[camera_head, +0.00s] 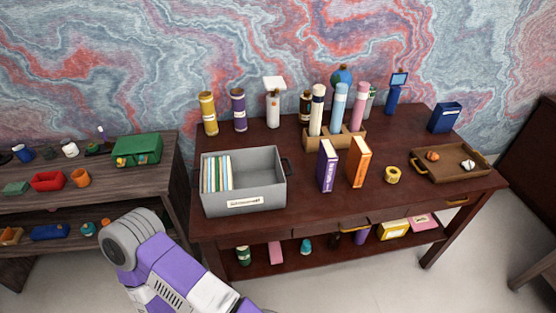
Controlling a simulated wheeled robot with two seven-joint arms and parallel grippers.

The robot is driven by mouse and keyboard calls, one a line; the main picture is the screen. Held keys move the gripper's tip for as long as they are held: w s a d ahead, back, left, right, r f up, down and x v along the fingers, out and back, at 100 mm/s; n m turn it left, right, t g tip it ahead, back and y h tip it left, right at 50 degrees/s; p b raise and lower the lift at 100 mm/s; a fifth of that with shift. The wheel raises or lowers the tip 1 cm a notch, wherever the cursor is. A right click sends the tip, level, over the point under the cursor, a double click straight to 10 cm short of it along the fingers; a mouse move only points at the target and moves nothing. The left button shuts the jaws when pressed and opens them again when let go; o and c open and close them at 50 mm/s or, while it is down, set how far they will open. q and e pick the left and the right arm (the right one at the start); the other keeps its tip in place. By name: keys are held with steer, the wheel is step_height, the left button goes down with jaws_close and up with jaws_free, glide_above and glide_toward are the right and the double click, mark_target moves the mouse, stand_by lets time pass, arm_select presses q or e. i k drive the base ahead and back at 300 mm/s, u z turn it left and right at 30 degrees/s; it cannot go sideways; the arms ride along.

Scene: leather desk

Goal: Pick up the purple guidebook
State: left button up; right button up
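The purple guidebook (327,166) stands upright on the dark wooden desk (309,213), with its spine facing me. It is right of the grey bin and just left of an orange book (358,162), with a small gap between them. Part of my arm, purple and white, shows at the lower left, in front of the desk and well away from the guidebook. Neither gripper's fingers can be seen in this view.
A grey bin (267,184) with upright files stands left of the guidebook. Behind it, a wooden holder (350,141) carries several tall bottles. A yellow tape roll (392,175) and a wooden tray (437,178) lie to the right. A shelf (95,190) stands at the left.

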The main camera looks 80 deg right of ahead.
mark_target(328, 159)
steer(key=i, duration=0.35)
steer(key=z, duration=2.9)
